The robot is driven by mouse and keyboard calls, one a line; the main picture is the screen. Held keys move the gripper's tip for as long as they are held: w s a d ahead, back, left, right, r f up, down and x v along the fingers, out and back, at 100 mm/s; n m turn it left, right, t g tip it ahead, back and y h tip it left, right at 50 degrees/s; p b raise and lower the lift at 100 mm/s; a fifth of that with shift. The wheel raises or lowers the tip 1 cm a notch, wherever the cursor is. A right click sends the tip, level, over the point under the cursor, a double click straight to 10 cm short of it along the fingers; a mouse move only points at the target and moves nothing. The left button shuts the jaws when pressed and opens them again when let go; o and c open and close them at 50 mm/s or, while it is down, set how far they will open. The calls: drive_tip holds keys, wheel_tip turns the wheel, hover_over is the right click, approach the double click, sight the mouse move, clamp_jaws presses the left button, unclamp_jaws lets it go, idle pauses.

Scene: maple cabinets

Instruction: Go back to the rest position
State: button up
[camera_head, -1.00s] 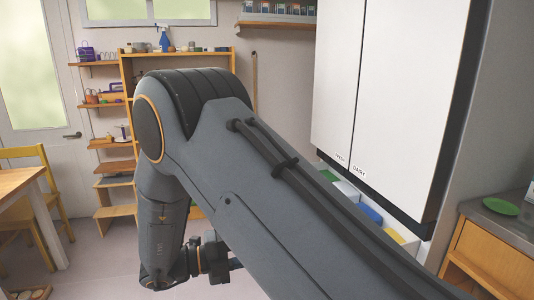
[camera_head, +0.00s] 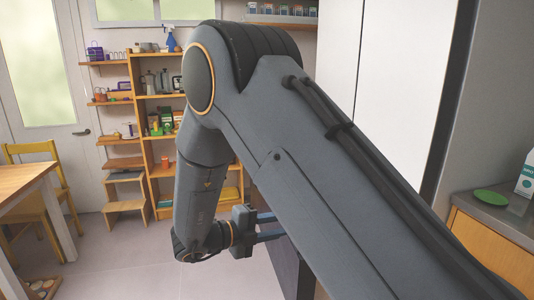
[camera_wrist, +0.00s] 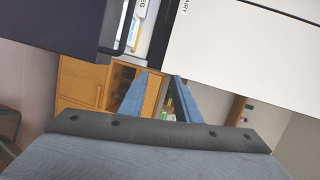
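My gripper (camera_head: 268,228) hangs low at the end of my bent arm, in the middle of the head view. Its two blue fingers stand apart with nothing between them. In the wrist view the fingers (camera_wrist: 159,78) are also apart, with wooden shelving visible in the gap. The tall white cabinet or fridge (camera_head: 400,60) is to the right, partly hidden behind my arm. A dark panel (camera_head: 283,268) stands close to the fingertips; I cannot tell if they touch.
A wooden shelf unit (camera_head: 147,118) with several items stands at the back. A wooden table (camera_head: 22,182) and a yellow chair (camera_head: 30,150) are at left. A counter (camera_head: 515,215) with a green plate (camera_head: 492,197) is at right. Floor between table and arm is clear.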

drive_tip(key=w+d+r+n+t+y, duration=0.1)
drive_tip(key=w+d+n+t+y, duration=0.15)
drive_tip(key=w+n+y, duration=0.85)
drive_tip(key=s+d+f+n+g+y, duration=0.1)
drive_tip(key=s+d+n+g, duration=0.2)
drive_tip(key=s+n, duration=0.3)
drive_tip(key=s+d+f+n+g, duration=0.1)
drive_tip(key=s+d+n+g, duration=0.3)
drive_tip(key=s, duration=1.2)
drive_tip(key=s+d+f+n+g+y+b, duration=0.1)
drive_tip(key=s+d+n+g, duration=0.2)
drive_tip(key=s, duration=0.9)
drive_tip(key=d+n, duration=0.3)
drive_tip(key=n, duration=0.2)
drive_tip(key=shift+f+y, duration=0.15)
drive_tip(key=shift+y, duration=0.15)
